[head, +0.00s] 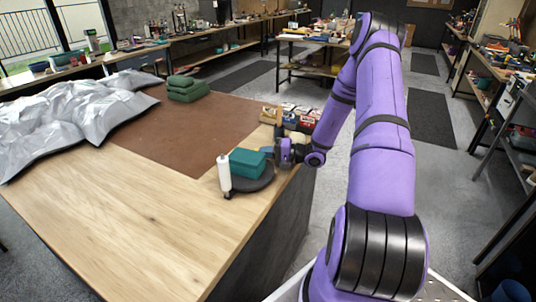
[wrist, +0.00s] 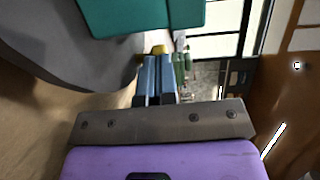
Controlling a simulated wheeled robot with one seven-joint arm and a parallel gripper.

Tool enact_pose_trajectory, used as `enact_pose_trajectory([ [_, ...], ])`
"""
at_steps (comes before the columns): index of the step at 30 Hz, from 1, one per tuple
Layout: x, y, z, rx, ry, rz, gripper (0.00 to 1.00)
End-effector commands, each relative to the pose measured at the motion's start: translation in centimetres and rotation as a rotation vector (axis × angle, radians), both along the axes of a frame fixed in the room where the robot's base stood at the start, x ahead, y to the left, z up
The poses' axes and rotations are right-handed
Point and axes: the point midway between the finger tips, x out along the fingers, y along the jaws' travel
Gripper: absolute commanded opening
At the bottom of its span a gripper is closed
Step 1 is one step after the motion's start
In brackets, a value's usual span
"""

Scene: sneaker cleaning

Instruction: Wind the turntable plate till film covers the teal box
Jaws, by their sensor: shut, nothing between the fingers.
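The teal box (head: 247,162) sits on the round dark turntable plate (head: 258,184) near the table's right edge. An upright white film roll (head: 224,174) stands at the plate's left front. I cannot make out film on the box's visible faces. My gripper (head: 270,152) is at the plate's right side, close to the box. In the wrist view the blue-grey fingers of my gripper (wrist: 157,62) are together and empty, beside the plate's rim (wrist: 70,62) and below the teal box (wrist: 140,16). A small yellow piece (wrist: 158,49) shows at the fingertips; contact is unclear.
Small boxes (head: 300,116) stand behind my gripper along the table's right edge. Folded green cloths (head: 186,88) lie at the back, and crumpled silver sheeting (head: 62,115) at the left. The wooden table front (head: 110,220) and brown mat (head: 170,130) have free room.

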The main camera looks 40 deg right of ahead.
Motion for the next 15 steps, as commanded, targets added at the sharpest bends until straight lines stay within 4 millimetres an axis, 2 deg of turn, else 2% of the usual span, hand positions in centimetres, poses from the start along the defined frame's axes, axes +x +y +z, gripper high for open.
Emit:
enact_pose_trajectory([
  [15,2.4,0.7,0.0,-0.001,-0.001,0.258,0.00],
])
